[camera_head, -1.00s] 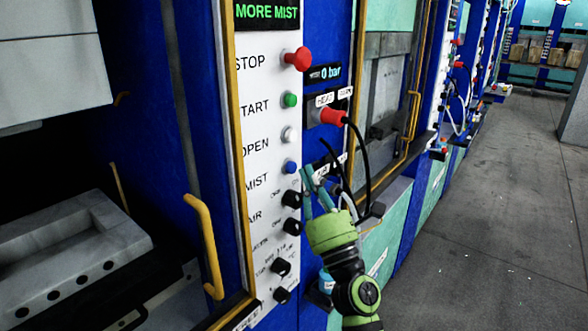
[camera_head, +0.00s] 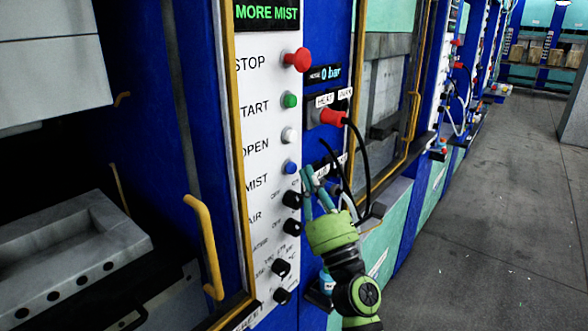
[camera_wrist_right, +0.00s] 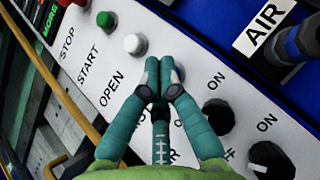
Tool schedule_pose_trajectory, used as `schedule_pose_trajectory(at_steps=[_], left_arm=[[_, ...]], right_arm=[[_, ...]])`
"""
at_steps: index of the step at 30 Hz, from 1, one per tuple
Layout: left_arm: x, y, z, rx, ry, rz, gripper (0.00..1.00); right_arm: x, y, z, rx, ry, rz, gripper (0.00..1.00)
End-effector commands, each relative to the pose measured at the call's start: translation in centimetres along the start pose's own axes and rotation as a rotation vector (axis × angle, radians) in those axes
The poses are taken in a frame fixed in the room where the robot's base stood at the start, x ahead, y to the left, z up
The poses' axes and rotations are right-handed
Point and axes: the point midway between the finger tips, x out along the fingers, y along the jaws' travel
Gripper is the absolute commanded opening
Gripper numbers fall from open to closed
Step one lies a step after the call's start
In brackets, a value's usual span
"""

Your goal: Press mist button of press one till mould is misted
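The control panel of the near press (camera_head: 270,150) shows a display (camera_head: 267,13) reading "MORE MIST" in green. Its blue button (camera_head: 291,167) lines up with the MIST label (camera_head: 257,182), below the white OPEN button (camera_head: 289,135). My right gripper (camera_head: 308,174) is just right of the blue button, fingers toward the panel. In the wrist view the right gripper (camera_wrist_right: 161,66) has its fingertips together, with nothing seen between them, and covers the place of the blue button. Contact cannot be told. My left gripper is not in view.
Above are the red STOP button (camera_head: 297,60) and green START button (camera_head: 290,100); black knobs (camera_head: 291,200) sit below. A yellow handle (camera_head: 205,245) stands left. Open floor (camera_head: 490,220) lies right.

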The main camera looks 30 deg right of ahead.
Motion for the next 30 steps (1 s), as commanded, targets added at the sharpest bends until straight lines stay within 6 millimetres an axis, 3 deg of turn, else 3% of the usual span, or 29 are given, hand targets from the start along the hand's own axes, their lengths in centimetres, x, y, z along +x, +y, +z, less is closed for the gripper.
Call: schedule_pose_trajectory(at_steps=[30], left_arm=[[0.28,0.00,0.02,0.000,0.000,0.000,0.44]], right_arm=[[0.70,-0.01,-0.73,0.000,0.000,0.000,0.00]])
